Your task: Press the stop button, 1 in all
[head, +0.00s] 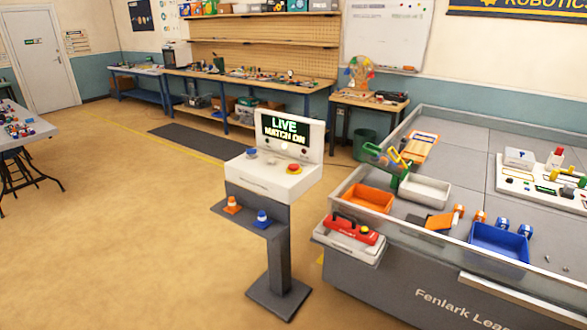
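A white control console (273,180) stands on a dark grey pedestal near the middle of the head view. On its sloped top, at the right, is a red button on a yellow base (294,169), which looks like the stop button. A blue button (252,153) is at the left of the top, with a small pale knob (271,162) between them. The screen (284,131) above reads "LIVE MATCH ON" in green and pale letters. My gripper is not in view, and nothing touches the console top.
Open floor (130,230) lies left of the console.

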